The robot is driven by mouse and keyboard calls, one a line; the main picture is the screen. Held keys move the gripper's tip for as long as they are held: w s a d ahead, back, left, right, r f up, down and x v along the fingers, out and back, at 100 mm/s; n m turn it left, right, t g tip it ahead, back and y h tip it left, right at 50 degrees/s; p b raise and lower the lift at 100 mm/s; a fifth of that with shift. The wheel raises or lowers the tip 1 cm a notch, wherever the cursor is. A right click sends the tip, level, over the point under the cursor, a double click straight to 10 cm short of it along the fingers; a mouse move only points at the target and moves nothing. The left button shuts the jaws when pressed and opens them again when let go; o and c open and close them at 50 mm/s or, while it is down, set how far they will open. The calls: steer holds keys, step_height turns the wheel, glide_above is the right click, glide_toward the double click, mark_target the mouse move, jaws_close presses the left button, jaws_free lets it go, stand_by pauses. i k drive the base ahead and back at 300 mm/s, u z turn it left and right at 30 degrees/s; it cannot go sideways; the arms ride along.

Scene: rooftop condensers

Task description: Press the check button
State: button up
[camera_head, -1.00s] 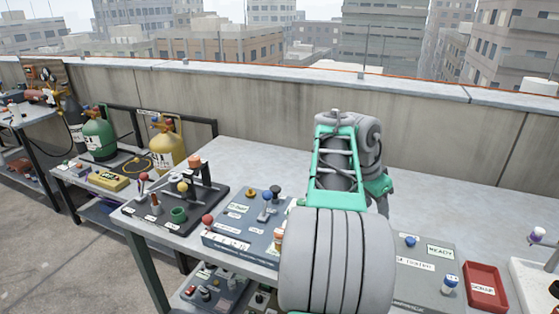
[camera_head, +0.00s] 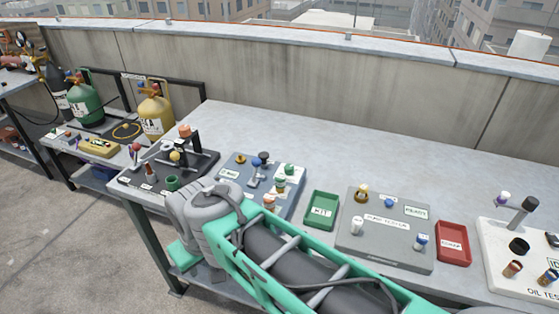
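No label reading "check" is legible, so I cannot tell for sure which part is the check button. A grey tester board (camera_head: 385,250) lies on the bench with a READY label (camera_head: 415,211), a small blue knob or button (camera_head: 390,203), a brass fitting (camera_head: 361,195) and small vials. A blue-grey board (camera_head: 236,172) to its left carries a white block with a green-topped part (camera_head: 289,170), a dark knob and a lever. My arm crosses the lower middle in front of the bench and hides part of its front.
A green KIT tray (camera_head: 321,211) and a red tray (camera_head: 453,243) flank the tester board. A white oil test board (camera_head: 520,275) is at right. A black rack (camera_head: 170,172) and green and yellow cylinders (camera_head: 156,112) are at left. The bench's back strip is clear.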

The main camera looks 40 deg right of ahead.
mark_target(389, 203)
steer(key=u, duration=0.05)
steer(key=k, duration=0.45)
steer(key=z, duration=0.45)
steer(key=i, duration=0.2)
steer(key=z, duration=1.7)
